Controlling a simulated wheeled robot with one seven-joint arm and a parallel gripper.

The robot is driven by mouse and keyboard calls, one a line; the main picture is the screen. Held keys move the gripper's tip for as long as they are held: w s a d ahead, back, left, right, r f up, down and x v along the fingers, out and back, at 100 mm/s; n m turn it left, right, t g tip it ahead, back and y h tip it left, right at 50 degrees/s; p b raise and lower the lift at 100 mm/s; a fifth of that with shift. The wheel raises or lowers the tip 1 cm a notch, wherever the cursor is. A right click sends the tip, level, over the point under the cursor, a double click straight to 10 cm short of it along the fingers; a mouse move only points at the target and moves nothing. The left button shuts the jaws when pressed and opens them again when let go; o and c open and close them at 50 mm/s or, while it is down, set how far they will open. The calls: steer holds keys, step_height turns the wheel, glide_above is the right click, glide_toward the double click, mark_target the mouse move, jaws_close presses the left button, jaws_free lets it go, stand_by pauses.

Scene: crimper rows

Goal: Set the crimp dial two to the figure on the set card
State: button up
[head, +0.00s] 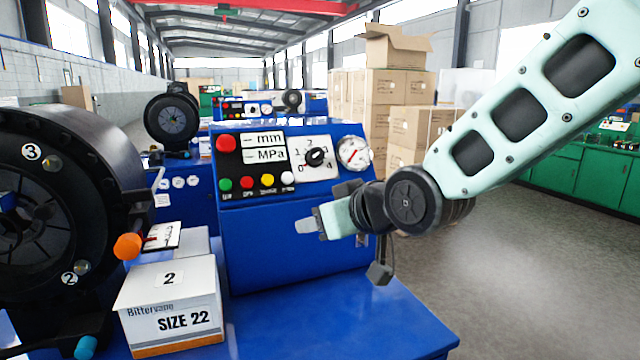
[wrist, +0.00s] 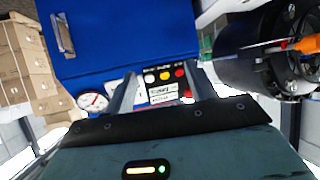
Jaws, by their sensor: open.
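A black rotary dial (head: 314,156) with figures around it sits on the sloped panel of the blue console (head: 290,240); its setting is too small to read surely. My gripper (head: 308,226) is in front of the console, below the panel, pointing left. In the wrist view its fingers (wrist: 163,88) are apart and empty, with the panel buttons beyond them.
A box marked 2 and SIZE 22 (head: 170,310) stands on the blue bench (head: 330,325). The black crimper (head: 50,200) with an orange-ended handle (head: 127,246) is at left. A clipboard (wrist: 62,35) is on the console. A gauge (head: 354,153) is right of the dial. Floor at right is clear.

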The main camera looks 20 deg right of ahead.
mark_target(319, 156)
steer(key=w+d+r+m+t+h+p, duration=0.2)
steer(key=w+d+r+t+p, duration=0.3)
steer(key=w+d+t+p, duration=0.1)
steer(key=shift+w+d+r+p, duration=0.4)
steer(key=shift+w+d+p, duration=0.15)
steer(key=shift+d, duration=0.65)
steer(key=w+p, duration=0.2)
steer(key=w, duration=0.3)
steer(key=w+p, duration=0.3)
steer(key=w, duration=0.1)
steer(key=w+p, duration=0.3)
steer(key=w, duration=0.2)
steer(key=shift+w+a+f, duration=0.25)
steer(key=shift+w+a, duration=0.05)
steer(key=shift+a, duration=0.1)
steer(key=c, duration=1)
